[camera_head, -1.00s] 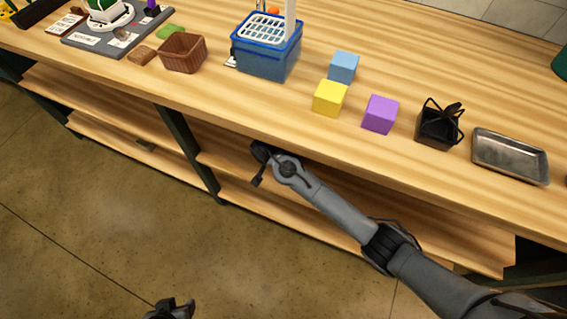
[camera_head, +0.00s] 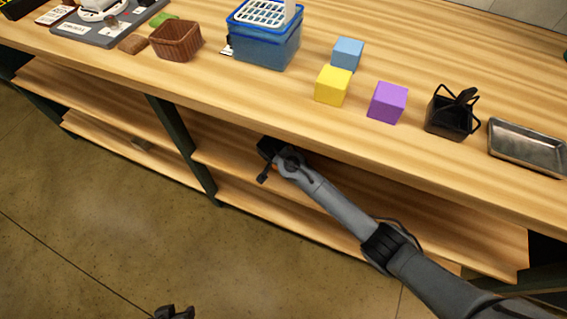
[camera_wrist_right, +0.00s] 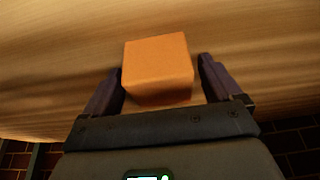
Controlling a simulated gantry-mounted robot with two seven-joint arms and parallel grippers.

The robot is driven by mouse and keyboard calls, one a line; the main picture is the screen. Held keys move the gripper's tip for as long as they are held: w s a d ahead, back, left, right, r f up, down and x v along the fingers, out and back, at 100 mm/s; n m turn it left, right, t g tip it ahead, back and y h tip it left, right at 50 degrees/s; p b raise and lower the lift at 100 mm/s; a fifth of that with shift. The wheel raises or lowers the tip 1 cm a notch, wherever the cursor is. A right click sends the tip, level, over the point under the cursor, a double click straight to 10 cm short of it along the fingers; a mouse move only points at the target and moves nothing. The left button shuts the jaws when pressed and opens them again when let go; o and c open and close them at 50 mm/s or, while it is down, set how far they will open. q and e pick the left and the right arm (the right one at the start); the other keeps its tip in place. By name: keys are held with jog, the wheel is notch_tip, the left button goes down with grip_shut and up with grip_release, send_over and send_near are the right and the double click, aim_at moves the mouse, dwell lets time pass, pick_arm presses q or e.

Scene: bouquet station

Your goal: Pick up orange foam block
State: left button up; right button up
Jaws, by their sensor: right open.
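The orange foam block (camera_wrist_right: 158,65) lies on a wooden surface in the right wrist view. My right gripper (camera_wrist_right: 160,80) is open, with one dark finger on each side of the block and a gap showing on both sides. In the head view my right gripper (camera_head: 266,162) reaches in at the upper shelf below the tabletop, and the block is almost wholly hidden there. A dark part of my left gripper (camera_head: 173,312) shows at the bottom edge; its jaws cannot be made out.
The tabletop edge overhangs the shelf (camera_head: 400,215). On the tabletop stand yellow (camera_head: 332,86), blue (camera_head: 347,54) and purple (camera_head: 388,102) blocks, a blue crate (camera_head: 265,45), a brown basket (camera_head: 176,41), a black wire holder (camera_head: 452,115) and a metal tray (camera_head: 527,146).

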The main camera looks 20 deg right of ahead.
jog(key=shift+r, duration=0.1)
jog(key=shift+c, duration=0.4)
jog(key=c, duration=0.9)
jog(key=shift+c, duration=0.2)
